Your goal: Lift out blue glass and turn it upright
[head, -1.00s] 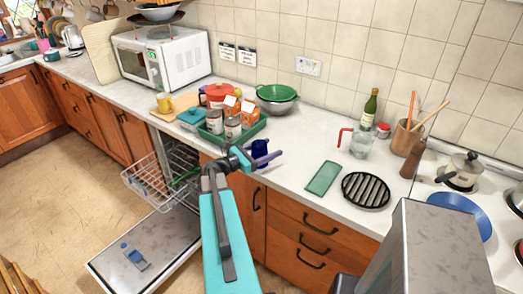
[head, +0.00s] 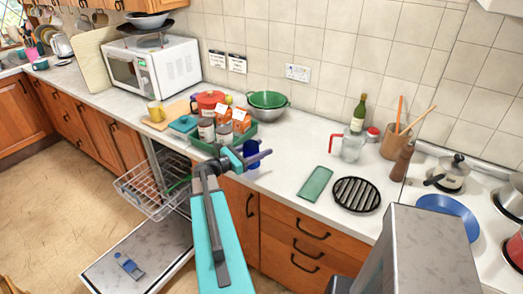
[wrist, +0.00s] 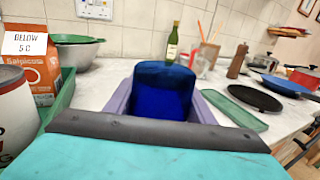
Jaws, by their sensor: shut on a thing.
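The blue glass (wrist: 160,90) is between the two purple fingers of my gripper (wrist: 160,105) in the wrist view. In the head view the blue glass (head: 251,156) shows at the end of my gripper (head: 258,157), above the counter's front edge. My gripper is shut on it. The glass is dark blue and looks roughly upright in the head view; I cannot tell which end is its mouth. The open dishwasher's wire rack (head: 150,192) is pulled out to the left, below the counter.
A green tray (head: 264,131) with tins and cartons stands behind and left of the glass. A green mat (head: 315,184), a black round trivet (head: 357,194) and a clear jug (head: 351,147) are to the right. Bare counter (head: 285,160) lies between.

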